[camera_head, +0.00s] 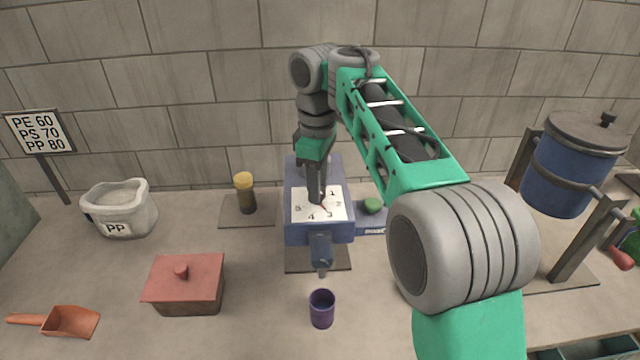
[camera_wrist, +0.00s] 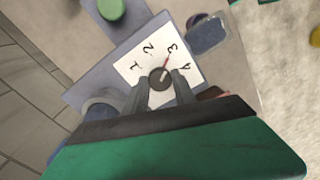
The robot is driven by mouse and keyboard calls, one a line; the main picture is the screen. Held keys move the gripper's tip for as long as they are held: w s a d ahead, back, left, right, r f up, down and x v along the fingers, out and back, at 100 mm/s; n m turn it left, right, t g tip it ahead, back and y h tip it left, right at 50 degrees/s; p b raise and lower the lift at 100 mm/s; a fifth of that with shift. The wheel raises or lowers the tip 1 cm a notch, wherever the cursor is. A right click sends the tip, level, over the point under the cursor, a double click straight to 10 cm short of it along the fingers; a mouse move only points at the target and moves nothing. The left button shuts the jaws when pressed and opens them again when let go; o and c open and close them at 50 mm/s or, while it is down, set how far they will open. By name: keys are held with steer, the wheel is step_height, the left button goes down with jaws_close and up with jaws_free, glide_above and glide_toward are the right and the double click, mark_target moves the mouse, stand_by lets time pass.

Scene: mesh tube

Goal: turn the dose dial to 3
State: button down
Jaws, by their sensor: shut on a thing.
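The dose dial's dark round knob (camera_wrist: 160,79) sits on a white face plate (camera_head: 300,207) on top of a blue box (camera_head: 297,233). In the wrist view the plate shows numbers, with 1, 2, 3 and 4 readable. A thin red line runs from the knob toward the 3, and the knob has a short pale mark. My gripper (camera_head: 316,196) comes down from above and is shut on the knob. In the wrist view its two fingers (camera_wrist: 162,88) lie on either side of the knob. In the head view the fingers hide most of the knob.
A purple cup (camera_head: 321,309) stands below the box's spout (camera_head: 321,250). A green button (camera_head: 372,205) is right of the box. A red lidded box (camera_head: 185,285), PP bag (camera_head: 118,210), scoop (camera_head: 70,321) and amber-topped jar (camera_head: 246,192) stand left. A blue drum (camera_head: 565,175) is right.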

steer(key=c, duration=1)
jaws_free()
step_height(320, 180, up, 8)
steer(key=p, duration=0.7)
steer(key=shift+f, duration=0.15)
steer(key=s+d+f+m+t, duration=0.1)
steer(key=s+d+f+m, duration=0.2)
steer(key=s, duration=0.3)
steer(key=s+d+f+m+t, duration=0.2)
steer(key=s+d+f+m, duration=0.2)
steer(key=s+m, duration=0.2)
steer(key=s+d+f+m+t, duration=0.1)
steer(key=s+d+f+m, duration=0.2)
steer(key=s, duration=0.3)
steer(key=shift+s+d+f+m, duration=0.1)
steer(key=shift+s+d+m, duration=0.05)
steer(key=shift+d+m, duration=0.3)
steer(key=shift+s+d+f+m, duration=0.1)
steer(key=shift+d+m, duration=0.25)
steer(key=shift+m, duration=0.1)
